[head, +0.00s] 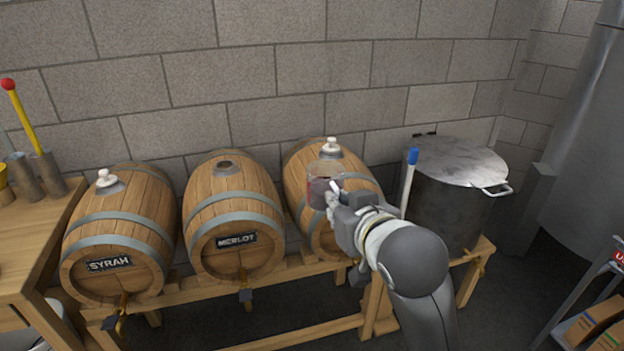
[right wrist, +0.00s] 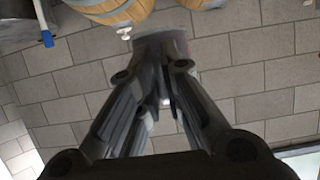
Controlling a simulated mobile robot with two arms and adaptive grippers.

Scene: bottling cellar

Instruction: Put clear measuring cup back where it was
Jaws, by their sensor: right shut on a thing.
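The clear measuring cup (head: 322,172), see-through with reddish marks, is held up in front of the third barrel. My right gripper (head: 334,194) is shut on it at the cup's lower right side. In the right wrist view my right gripper's fingers (right wrist: 165,75) close in on the cup (right wrist: 178,42), which is mostly hidden behind them. Whether the cup holds any liquid I cannot tell. My left gripper is not in view.
The Syrah barrel (head: 110,225) and third barrel (head: 300,180) have white-topped stoppers; the Merlot barrel (head: 235,195) has an open hole on top. A steel pot (head: 450,210) and a blue-tipped rod (head: 409,175) stand right. A wooden table (head: 25,245) is at left.

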